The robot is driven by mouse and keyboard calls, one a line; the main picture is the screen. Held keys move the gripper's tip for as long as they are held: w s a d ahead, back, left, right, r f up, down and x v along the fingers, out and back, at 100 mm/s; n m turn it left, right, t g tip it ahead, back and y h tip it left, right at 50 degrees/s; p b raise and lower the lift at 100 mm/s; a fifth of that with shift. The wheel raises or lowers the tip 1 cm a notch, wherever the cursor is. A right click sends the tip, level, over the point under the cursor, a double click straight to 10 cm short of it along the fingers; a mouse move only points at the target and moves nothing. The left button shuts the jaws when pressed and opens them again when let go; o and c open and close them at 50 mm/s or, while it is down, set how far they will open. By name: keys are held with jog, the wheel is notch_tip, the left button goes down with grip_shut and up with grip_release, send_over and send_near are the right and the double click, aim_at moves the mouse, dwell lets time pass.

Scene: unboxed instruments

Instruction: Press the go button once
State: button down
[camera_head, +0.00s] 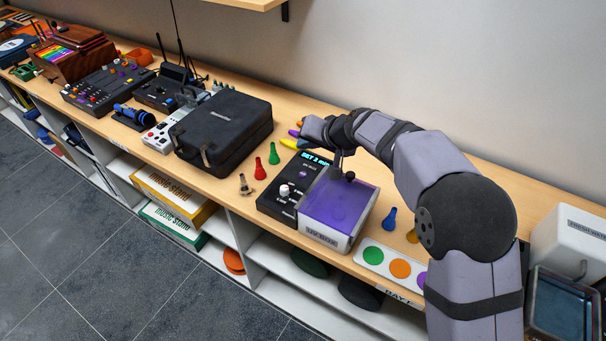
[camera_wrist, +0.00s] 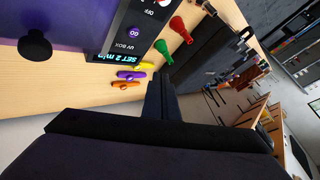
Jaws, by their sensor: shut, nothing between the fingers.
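The UV box has a purple translucent lid (camera_head: 343,205) with a black knob, and a black control panel (camera_head: 276,205) on its left. The round purple GO button (camera_head: 303,174) sits on the panel between the lit display (camera_head: 315,159) and a white dial (camera_head: 285,190). In the wrist view the GO button (camera_wrist: 135,32) shows clearly and uncovered, beside the display (camera_wrist: 113,57), which reads "SET 2 min".
Red (camera_head: 260,168) and green (camera_head: 273,153) kazoo-like pieces stand left of the panel, with a black case (camera_head: 222,130) beyond. Yellow, purple and orange pieces lie behind the box. A card with coloured dots (camera_head: 374,255) and a blue piece (camera_head: 389,219) are at right.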

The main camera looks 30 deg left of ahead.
jog(key=b, duration=0.5)
send_over(302, 173)
jog(key=d, duration=0.2)
jog(key=f, duration=0.7)
jog(key=shift+s+a, duration=0.25)
jog(key=shift+s, duration=0.05)
jog(key=shift+f+b, duration=0.6)
jog(key=shift+b, duration=0.1)
jog(key=shift+f+b, duration=0.6)
jog(key=shift+b, duration=0.2)
dwell(0.9)
jog(key=shift+s+d+f+b, duration=0.1)
jog(key=shift+f+b, duration=0.2)
jog(key=shift+f, duration=0.1)
jog(key=shift+s+d+f+b, duration=0.1)
jog(key=shift+f+b, duration=0.15)
jog(key=shift+f, duration=0.1)
dwell(0.8)
jog(key=shift+r, duration=0.1)
jog(key=shift+w+r+p, duration=0.25)
jog(key=shift+r+p, duration=0.15)
jog(key=shift+r, duration=0.55)
jog(key=shift+r, duration=0.2)
jog(key=shift+a+r+p, duration=0.1)
jog(key=shift+r+p, duration=1.8)
jog(key=shift+r, duration=0.45)
